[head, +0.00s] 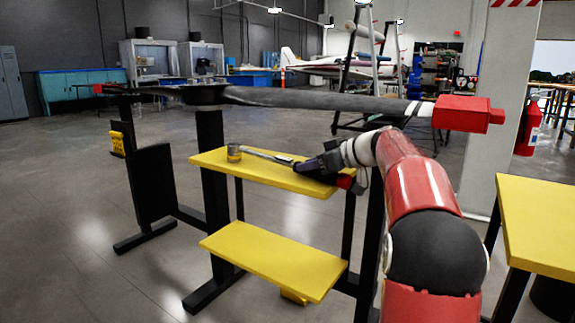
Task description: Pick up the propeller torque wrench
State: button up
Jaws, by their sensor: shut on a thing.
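The propeller torque wrench (268,155) is a thin silver bar on the upper yellow shelf of the stand. Its left end meets a short brass-grey cylinder (234,153); I cannot tell whether the two are joined. My gripper (304,166), dark and at the end of my red arm, is shut on the wrench near its right end. A red piece (345,181) shows just right of the gripper, partly hidden by my arm. The wrench lies along or just above the shelf; any gap is too small to tell.
A long dark propeller (310,99) with a red block (462,113) at its tip spans above the shelf (262,176), close over my arm. A lower yellow shelf (272,260) is bare. A yellow table (540,225) stands at right. Open floor lies left.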

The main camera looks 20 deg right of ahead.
grip_shut()
jog(key=shift+r, duration=0.1)
notch_tip(320, 180, up, 10)
jog(key=p, duration=0.2)
jog(key=shift+p, duration=0.3)
jog(key=shift+o, duration=0.8)
grip_release()
grip_shut()
